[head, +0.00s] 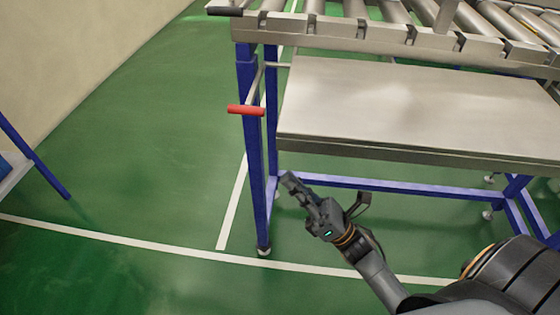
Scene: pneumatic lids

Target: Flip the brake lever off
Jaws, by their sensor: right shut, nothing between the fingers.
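A lever with a red grip (246,110) sticks out to the left at the front left leg of a roller conveyor table, below its roller bed. I take it to be the brake lever. A grey rod runs up from it along the blue leg. My right gripper (290,181) is shut and empty, below and to the right of the red grip and clear of it. It shows in front of the table's lower blue frame bar. My left gripper is not in view.
The conveyor table has metal rollers (393,11), a steel shelf (410,105) and blue legs (258,200). A black handle (224,11) juts from its upper left corner. Green floor with white lines is free to the left. Part of a blue-legged stand (38,160) is at the left edge.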

